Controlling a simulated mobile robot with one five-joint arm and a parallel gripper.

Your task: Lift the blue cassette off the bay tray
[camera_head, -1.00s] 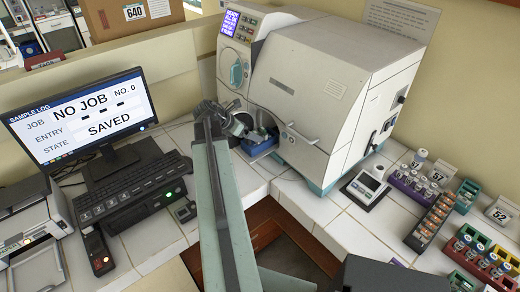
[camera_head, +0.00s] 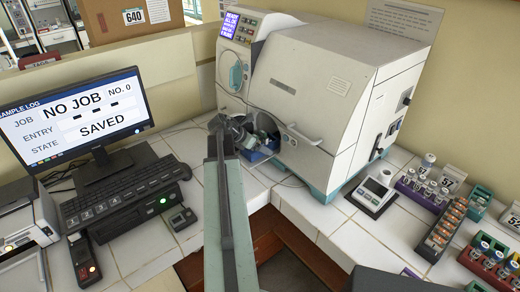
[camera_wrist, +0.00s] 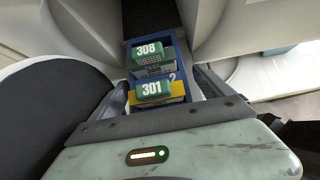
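In the wrist view a blue tray (camera_wrist: 184,62) in the machine's bay holds two green-topped blocks: one marked 308 (camera_wrist: 147,52) at the back and one marked 301 (camera_wrist: 152,89) in front, by a yellow strip. A "2" is on the tray's right side. I cannot tell which part is the blue cassette. My gripper (camera_wrist: 163,88) is open, one finger left and one right of the tray's near end; no contact is clear. In the head view my gripper (camera_head: 243,133) is at the bay, over the left part of the blue tray (camera_head: 259,155).
The white machine (camera_head: 315,95) surrounds the bay, with its curved front and handle close to my gripper. A keyboard (camera_head: 125,196) and monitor (camera_head: 75,115) stand left. A small scale (camera_head: 373,191) and vial racks (camera_head: 443,230) stand right. White tiles in between are partly clear.

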